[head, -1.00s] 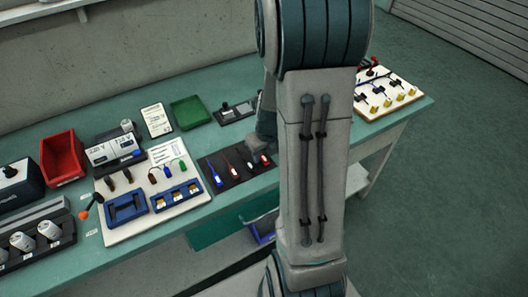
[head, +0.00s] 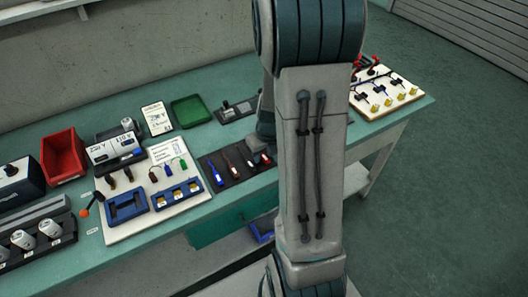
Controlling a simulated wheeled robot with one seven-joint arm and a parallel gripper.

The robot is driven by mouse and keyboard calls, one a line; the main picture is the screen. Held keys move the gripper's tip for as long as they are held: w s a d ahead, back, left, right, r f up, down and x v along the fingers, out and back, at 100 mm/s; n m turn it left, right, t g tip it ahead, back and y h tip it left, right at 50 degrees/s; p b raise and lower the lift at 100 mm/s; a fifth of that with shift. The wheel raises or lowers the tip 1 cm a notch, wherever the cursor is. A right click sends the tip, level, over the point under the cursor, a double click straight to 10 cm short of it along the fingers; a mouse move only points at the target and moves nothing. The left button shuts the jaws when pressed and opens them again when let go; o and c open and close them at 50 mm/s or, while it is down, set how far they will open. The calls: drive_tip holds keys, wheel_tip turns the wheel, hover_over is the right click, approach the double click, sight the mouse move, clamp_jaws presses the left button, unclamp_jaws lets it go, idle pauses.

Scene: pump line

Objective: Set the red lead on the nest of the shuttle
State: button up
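Several small leads lie on a dark mat (head: 212,162) at the bench's front edge. One is blue at the left end, and beside it are a red lead (head: 231,162) and other reddish ones towards the right. My gripper (head: 262,142) is low over the right part of the mat, partly behind my own arm. Its fingertips are too small and hidden to show whether it is open or holds anything. A blue frame with a recess (head: 126,206) stands on the white board to the left; I cannot tell whether it is the shuttle with its nest.
The white board (head: 150,222) also carries short coloured leads and a blue block (head: 178,194). A red bin (head: 62,155), a green tray (head: 190,111) and a meter-like box (head: 115,148) stand behind. A board with yellow parts (head: 388,95) is at the right.

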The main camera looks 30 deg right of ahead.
clamp_jaws()
drive_tip(key=shift+r, duration=0.1)
drive_tip(key=shift+r+p, duration=2.95)
drive_tip(key=shift+p, duration=0.1)
